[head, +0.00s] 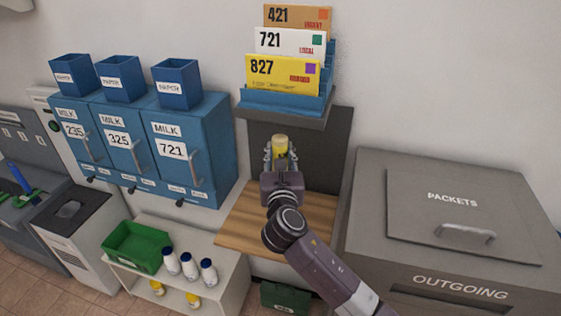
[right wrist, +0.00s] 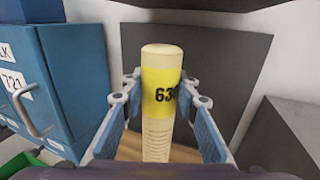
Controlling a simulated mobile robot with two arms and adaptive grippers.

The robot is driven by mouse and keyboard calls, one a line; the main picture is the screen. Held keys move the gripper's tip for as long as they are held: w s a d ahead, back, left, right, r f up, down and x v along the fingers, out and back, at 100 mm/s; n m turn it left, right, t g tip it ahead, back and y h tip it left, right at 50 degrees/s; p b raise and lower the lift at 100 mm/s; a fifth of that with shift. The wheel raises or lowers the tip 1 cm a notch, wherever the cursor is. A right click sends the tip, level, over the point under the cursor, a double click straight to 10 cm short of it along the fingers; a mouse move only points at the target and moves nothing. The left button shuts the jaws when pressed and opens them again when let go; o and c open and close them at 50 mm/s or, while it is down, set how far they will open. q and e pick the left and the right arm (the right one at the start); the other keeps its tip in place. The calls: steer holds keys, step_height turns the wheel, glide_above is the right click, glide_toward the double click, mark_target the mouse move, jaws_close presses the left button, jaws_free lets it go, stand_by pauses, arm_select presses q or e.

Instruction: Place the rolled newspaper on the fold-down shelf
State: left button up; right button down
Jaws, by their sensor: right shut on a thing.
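The rolled newspaper (right wrist: 157,125) is a cream roll with a yellow band bearing a number that starts with 63. It stands upright between the fingers of my right gripper (right wrist: 160,115), which is shut on it. In the head view the roll's yellow top (head: 280,143) shows between the fingertips of the right gripper (head: 280,158). The fold-down shelf (head: 240,226) is a wooden board below and behind my right arm, against a dark back panel (head: 322,145). My arm hides part of the shelf. I cannot tell the gap between roll and shelf. My left gripper is not in view.
A blue rack (head: 290,105) with envelopes hangs above the shelf. Blue milk boxes (head: 192,150) are on the left wall. The grey OUTGOING box (head: 365,215) stands close on the right. A low white stand (head: 232,275) with a green crate (head: 135,250) and bottles is at lower left.

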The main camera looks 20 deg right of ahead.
step_height(320, 180, down, 4)
steer(key=shift+w+d, duration=0.1)
steer(key=shift+w, duration=0.05)
steer(key=shift+f, duration=0.1)
steer(key=c, duration=1.5)
jaws_free()
